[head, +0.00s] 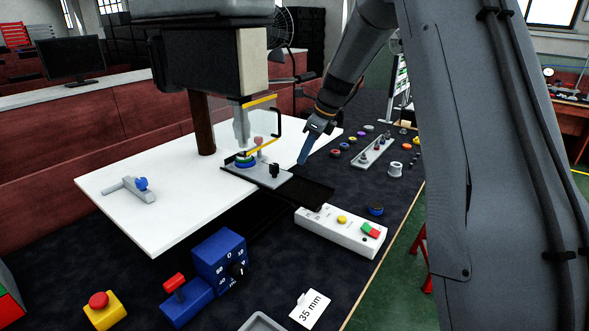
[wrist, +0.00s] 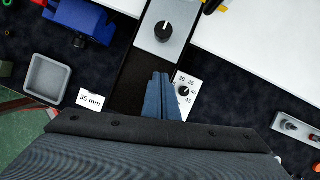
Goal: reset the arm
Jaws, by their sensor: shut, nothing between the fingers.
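My gripper (head: 306,152) is on the end of my arm, above the dark work mat, to the right of the grey machine plate. In the wrist view its two blue-grey fingers (wrist: 160,88) are together and hold nothing. They appear over the black track and beside a white dial card (wrist: 186,90). My arm comes down from the upper right in the head view and hides part of the scene behind it.
A press-like machine (head: 200,60) stands over a white board (head: 120,215). A control box (head: 340,232) with coloured buttons, a blue dial box (head: 220,262), a "35 mm" card (head: 309,309) and a grey tray (wrist: 46,78) lie around. Several small coloured parts sit behind.

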